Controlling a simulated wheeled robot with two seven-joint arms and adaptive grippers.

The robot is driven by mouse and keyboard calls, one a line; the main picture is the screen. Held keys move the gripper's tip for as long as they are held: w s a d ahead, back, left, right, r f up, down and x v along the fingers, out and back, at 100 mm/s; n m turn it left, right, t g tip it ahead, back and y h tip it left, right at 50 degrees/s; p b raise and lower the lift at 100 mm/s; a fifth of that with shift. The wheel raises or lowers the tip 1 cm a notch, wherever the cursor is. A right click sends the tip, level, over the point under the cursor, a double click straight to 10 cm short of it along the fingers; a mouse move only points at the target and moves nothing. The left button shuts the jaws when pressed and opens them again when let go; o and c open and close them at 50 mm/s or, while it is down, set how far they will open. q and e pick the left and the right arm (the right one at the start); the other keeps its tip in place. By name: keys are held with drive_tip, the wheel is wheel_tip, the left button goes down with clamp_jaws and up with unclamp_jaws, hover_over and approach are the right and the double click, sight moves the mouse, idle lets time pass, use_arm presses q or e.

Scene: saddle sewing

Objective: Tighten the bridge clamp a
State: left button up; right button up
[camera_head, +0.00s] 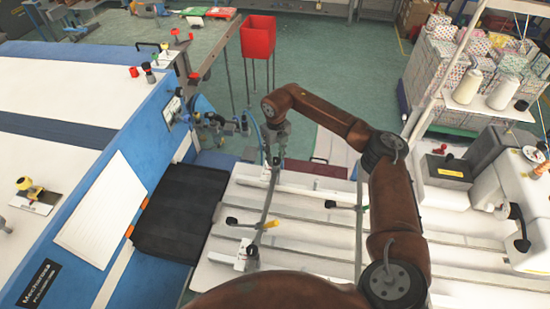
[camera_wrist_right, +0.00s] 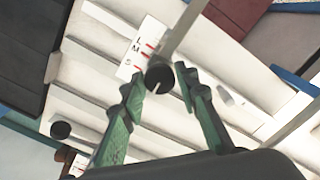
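My right gripper (camera_head: 275,158) comes down from above at the far end of a thin bar (camera_head: 265,205) lying across the white slatted table. In the right wrist view its green fingers (camera_wrist_right: 160,74) are spread on either side of a round black knob (camera_wrist_right: 159,78) at the bar's end; I cannot tell whether they touch it. A white plate (camera_wrist_right: 140,48) with letters and red marks lies beside the knob. Farther along the bar is a lever with a black knob (camera_head: 231,221) and a yellow end (camera_head: 270,224). No label shows which clamp is "a". My left gripper is not in view.
The white slatted table (camera_head: 300,259) carries a second bar (camera_head: 358,235) to the right, near my right arm. A black pad (camera_head: 180,212) and a blue machine (camera_head: 125,165) stand left. A sewing machine (camera_head: 510,185) with thread cones stands right.

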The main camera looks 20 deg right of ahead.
sight(276, 160)
drive_tip(key=o, duration=0.4)
drive_tip(key=shift+r, duration=0.1)
wheel_tip(276, 160, up, 12)
idle(0.5)
idle(0.3)
